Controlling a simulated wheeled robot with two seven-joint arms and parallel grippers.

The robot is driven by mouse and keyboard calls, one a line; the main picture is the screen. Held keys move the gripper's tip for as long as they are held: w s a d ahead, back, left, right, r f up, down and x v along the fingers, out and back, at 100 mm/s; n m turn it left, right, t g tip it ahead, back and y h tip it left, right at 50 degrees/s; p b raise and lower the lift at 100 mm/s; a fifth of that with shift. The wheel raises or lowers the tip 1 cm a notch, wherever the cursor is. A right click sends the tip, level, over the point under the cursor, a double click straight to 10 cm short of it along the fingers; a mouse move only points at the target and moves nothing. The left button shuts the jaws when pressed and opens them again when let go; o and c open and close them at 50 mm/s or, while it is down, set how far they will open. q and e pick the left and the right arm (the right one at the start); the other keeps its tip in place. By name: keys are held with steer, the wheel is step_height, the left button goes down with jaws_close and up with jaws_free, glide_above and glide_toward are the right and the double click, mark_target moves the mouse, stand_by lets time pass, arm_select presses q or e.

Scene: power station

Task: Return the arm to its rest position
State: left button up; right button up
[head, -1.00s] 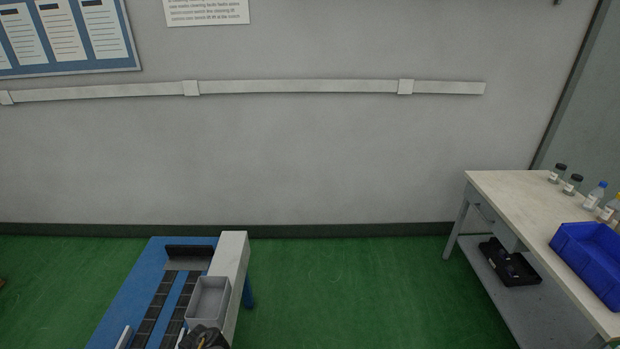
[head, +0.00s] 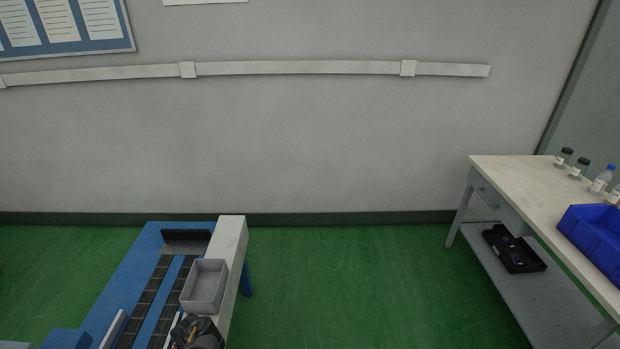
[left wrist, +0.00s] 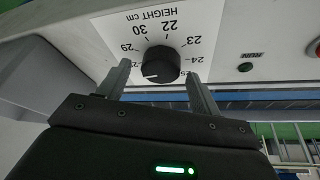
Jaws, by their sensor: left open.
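My left gripper (left wrist: 158,72) is open in the left wrist view, with one finger to each side of a black round knob (left wrist: 160,62). The fingers look clear of the knob, and I cannot tell how far they are from it. The knob sits on a white dial plate (left wrist: 120,25) marked HEIGHT CM, which appears upside down. My right gripper is in neither view.
A blue conveyor-like machine (head: 125,275) carries a grey open bin (head: 205,285) at lower left; a dark object (head: 197,333) is below it. A workbench (head: 520,185) at right holds bottles (head: 600,180) and a blue crate (head: 590,235). Green floor between is clear.

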arm_select(q)
steer(key=shift+a+f+m+p, duration=0.25)
steer(key=shift+f+m+p, duration=0.05)
steer(key=shift+m+p, duration=0.1)
steer(key=shift+m+t+p, duration=0.35)
steer(key=shift+m+t, duration=0.05)
steer(key=shift+m, duration=0.3)
steer(key=m+t, duration=0.1)
steer(key=m, duration=0.2)
steer(key=shift+s+h, duration=0.15)
steer(key=shift+h, duration=0.25)
steer(key=m+h, duration=0.1)
steer(key=m, duration=0.3)
steer(key=shift+f+t, duration=0.1)
steer(key=shift+t, duration=0.3)
steer(key=m+h+b, duration=0.1)
steer(key=m, duration=0.2)
steer(key=shift+a+h, duration=0.1)
steer(key=shift+h, duration=0.3)
steer(key=shift+m+h+b, duration=0.3)
steer(key=shift+m+b, duration=0.25)
steer(key=shift+m, duration=0.45)
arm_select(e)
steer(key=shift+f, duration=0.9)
